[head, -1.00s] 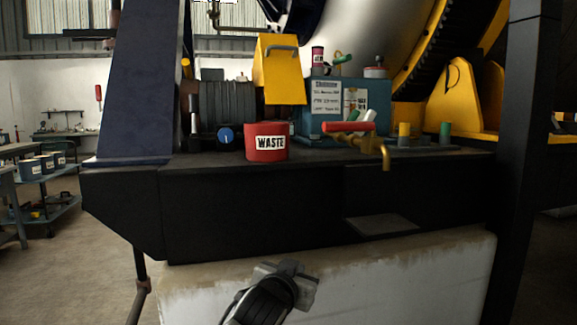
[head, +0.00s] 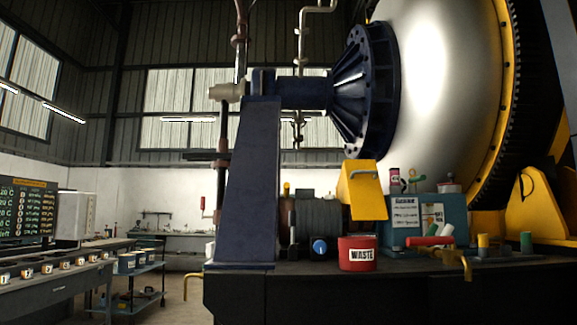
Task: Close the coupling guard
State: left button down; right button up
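The coupling guard appears to be the yellow cover (head: 362,190) with a grey handle on its upper face. It stands tilted up beside the dark ribbed motor (head: 318,218), above the deck of the black machine base. What lies behind and beneath it is partly hidden by the red waste bucket (head: 357,255) in front. Neither of my grippers is in view.
A teal box (head: 418,222) with labels and small items on top stands right of the guard. A red-handled brass valve (head: 440,248) sits at the deck's front edge (head: 400,272). A dark blue pedestal (head: 250,190) rises on the left.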

aim_at(359, 185)
jog(key=z, duration=0.45)
jog(key=i, duration=0.35)
jog(key=z, duration=0.35)
